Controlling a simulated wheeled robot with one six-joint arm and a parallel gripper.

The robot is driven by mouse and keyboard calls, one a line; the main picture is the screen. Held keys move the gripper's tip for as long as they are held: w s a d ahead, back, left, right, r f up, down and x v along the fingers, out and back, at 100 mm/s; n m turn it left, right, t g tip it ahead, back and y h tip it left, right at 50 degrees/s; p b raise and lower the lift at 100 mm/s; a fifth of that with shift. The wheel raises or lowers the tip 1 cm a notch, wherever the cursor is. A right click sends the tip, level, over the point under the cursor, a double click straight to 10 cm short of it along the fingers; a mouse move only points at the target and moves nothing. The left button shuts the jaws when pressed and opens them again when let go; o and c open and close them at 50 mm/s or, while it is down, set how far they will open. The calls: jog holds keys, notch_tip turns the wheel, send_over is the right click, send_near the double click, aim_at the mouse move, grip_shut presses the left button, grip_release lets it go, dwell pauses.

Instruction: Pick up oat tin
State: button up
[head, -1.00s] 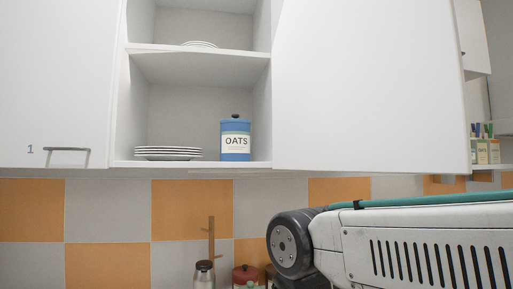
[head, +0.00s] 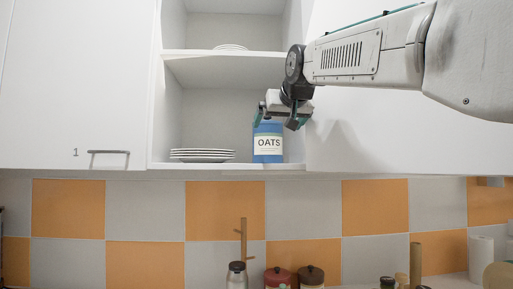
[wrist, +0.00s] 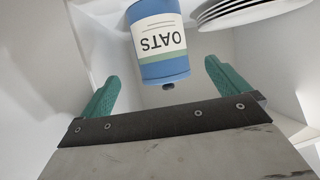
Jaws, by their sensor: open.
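The oat tin (head: 268,144) is blue with a white OATS label. It stands upright on the lower shelf of the open cupboard, near the right side. In the wrist view the tin (wrist: 160,42) appears upside down, its dark lid knob pointing toward my gripper. My gripper (head: 278,116) is at the top of the tin in the head view and hides its lid. In the wrist view the teal fingers of my gripper (wrist: 158,82) are spread apart, one to each side of the tin's lid end, with nothing held between them.
A stack of plates (head: 202,155) lies on the same shelf to the left, and it shows in the wrist view (wrist: 250,12). The upper shelf (head: 215,54) is above. The open cupboard door (head: 400,135) is to the right. Jars (head: 290,277) stand below.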

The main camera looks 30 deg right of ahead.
aim_at(272, 127)
jog(key=w, duration=0.2)
jog(key=w+d, duration=0.1)
jog(key=w, duration=0.2)
jog(key=shift+w+d, duration=0.15)
jog(key=x, duration=0.5)
jog(key=shift+r, duration=0.1)
jog(key=c, duration=1.3)
